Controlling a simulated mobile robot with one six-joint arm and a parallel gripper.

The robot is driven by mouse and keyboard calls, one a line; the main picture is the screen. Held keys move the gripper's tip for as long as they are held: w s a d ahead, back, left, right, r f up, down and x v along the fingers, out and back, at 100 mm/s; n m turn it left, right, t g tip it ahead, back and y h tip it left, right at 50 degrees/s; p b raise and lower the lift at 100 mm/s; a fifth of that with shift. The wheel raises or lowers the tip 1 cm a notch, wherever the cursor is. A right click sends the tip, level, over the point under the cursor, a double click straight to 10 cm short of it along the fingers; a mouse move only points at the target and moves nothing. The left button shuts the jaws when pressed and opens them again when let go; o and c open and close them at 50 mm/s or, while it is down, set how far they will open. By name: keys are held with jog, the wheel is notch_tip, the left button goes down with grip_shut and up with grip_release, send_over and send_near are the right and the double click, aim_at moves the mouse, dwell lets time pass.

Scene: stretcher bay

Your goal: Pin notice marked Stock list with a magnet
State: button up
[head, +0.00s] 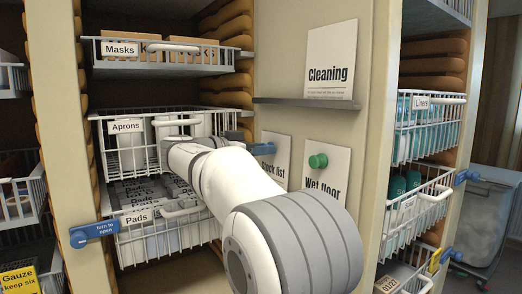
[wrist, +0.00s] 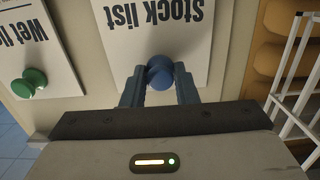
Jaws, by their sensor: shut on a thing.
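The notice marked Stock list (head: 277,168) is a white sheet on the cream panel, partly hidden by my arm. It shows upside down in the wrist view (wrist: 185,45). My gripper (wrist: 160,85) is shut on a round blue magnet (wrist: 160,70), one finger on each side. The magnet is in front of the sheet near its top edge, above the printed words. I cannot tell whether it touches the paper. In the head view, my arm hides most of the gripper.
A notice marked Wet floor (head: 335,165) hangs to the right under a green magnet (head: 318,161). A notice marked Cleaning (head: 330,62) stands on a narrow grey ledge (head: 305,102) above. Wire baskets flank the panel, with Aprons (head: 118,150) at left.

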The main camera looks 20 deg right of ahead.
jog(key=shift+d, duration=0.35)
dwell(0.5)
jog(key=o, duration=1)
jog(key=shift+c, duration=0.2)
jog(key=shift+o, duration=0.5)
jog(key=shift+o, duration=1.1)
jog(key=b+v, duration=0.2)
jog(key=v, duration=0.5)
jog(key=shift+b, duration=0.35)
jog(key=shift+f, duration=0.1)
